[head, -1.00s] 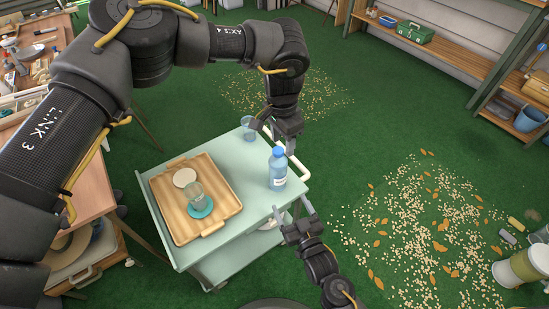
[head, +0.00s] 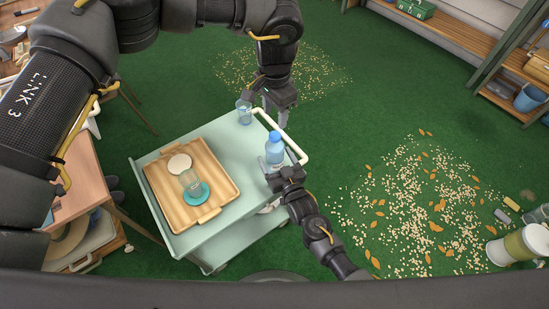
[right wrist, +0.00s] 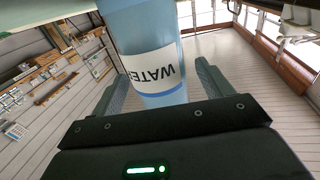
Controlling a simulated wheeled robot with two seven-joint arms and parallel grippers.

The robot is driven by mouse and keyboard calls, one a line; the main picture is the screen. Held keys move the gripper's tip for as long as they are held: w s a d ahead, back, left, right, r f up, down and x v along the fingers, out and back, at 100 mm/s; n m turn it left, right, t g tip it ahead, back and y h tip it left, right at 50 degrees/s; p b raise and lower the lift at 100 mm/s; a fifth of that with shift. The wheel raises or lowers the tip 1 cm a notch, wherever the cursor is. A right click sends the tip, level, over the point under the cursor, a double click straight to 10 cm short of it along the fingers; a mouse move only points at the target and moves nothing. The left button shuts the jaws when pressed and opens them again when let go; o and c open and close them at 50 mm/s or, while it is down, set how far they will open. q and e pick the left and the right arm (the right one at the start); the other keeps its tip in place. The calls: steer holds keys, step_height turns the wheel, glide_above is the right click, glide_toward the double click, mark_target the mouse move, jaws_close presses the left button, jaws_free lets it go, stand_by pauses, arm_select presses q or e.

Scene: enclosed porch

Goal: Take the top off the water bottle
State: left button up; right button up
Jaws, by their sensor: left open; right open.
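The water bottle (head: 274,155) stands upright near the right edge of the pale green trolley (head: 232,146). Its blue top (head: 275,136) is on it. My right gripper (head: 272,170) is at the bottle's lower part, coming from the front right. In the right wrist view the labelled bottle (right wrist: 150,62) stands between the two fingers, which are spread with a visible gap at the right one. My left gripper (head: 272,108) is open and empty, pointing down beyond the bottle near the trolley's far edge, apart from the bottle's top.
A clear glass (head: 244,112) stands at the trolley's far corner, close to my left gripper. A white rail (head: 291,146) runs along the trolley's right side.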

arm_select(q)
steer(key=shift+w+f, duration=0.1)
arm_select(e)
steer(key=shift+x, duration=0.95)
